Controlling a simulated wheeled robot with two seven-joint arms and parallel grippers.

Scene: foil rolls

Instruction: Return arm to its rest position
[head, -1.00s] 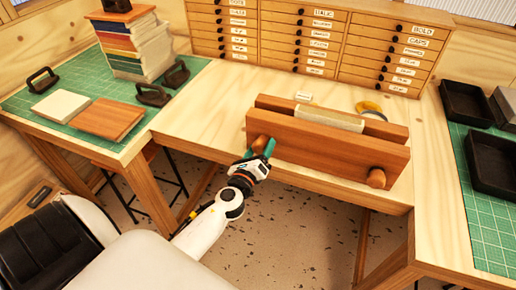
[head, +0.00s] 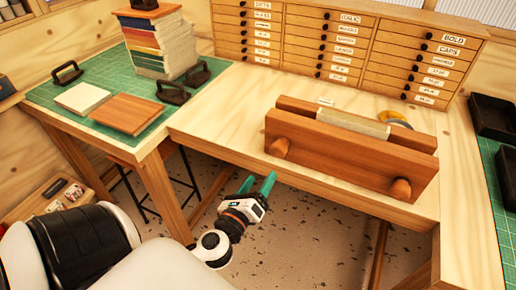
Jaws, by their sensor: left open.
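My left gripper (head: 258,184) shows in the head view, with green fingers pointing up and to the right. It is open and empty, in front of the table's front edge and below the left end of the wooden press (head: 345,155). It is apart from the press and its two round wooden knobs. A pale block (head: 353,123) sits between the press's two boards, and a roll with yellow and blue (head: 397,119) lies partly hidden behind it. My right gripper is not in view.
The wooden table (head: 235,108) has free room left of the press. A drawer cabinet (head: 340,50) stands at the back. On the left green mat (head: 60,115) are a stack of books (head: 158,45), boards and black handled weights. Black trays (head: 492,118) are at the right.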

